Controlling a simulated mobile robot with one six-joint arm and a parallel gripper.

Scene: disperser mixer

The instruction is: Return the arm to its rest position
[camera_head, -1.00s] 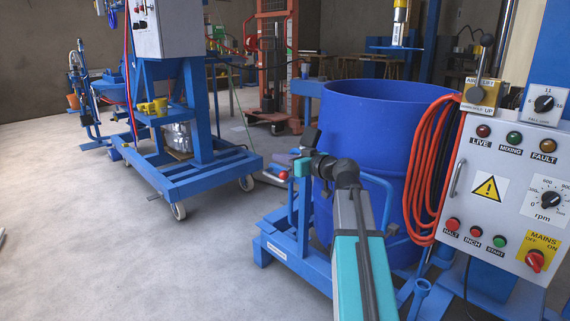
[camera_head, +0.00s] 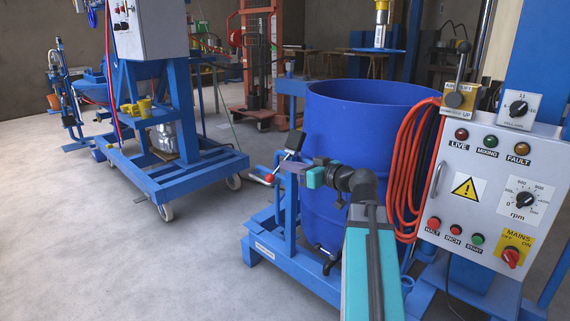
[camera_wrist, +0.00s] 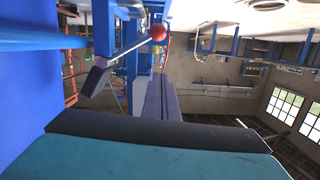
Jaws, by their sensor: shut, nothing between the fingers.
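My arm reaches in from the bottom of the head view, with a teal wrist in front of the blue drum. My gripper (camera_head: 288,166) is at its left end, by the clamp lever with a red ball (camera_head: 269,178) and a black handle (camera_head: 294,141). In the wrist view my gripper's grey-purple fingers (camera_wrist: 160,97) are together and empty. The red ball (camera_wrist: 158,33) and the black handle (camera_wrist: 96,79) show close beside them. I cannot tell whether the fingers touch the lever.
The blue drum (camera_head: 345,125) stands on a blue frame just behind my wrist. A control panel (camera_head: 490,190) and an orange cable loop (camera_head: 405,165) are to the right. A blue wheeled stand (camera_head: 190,175) is at left. The floor (camera_head: 90,240) at left is clear.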

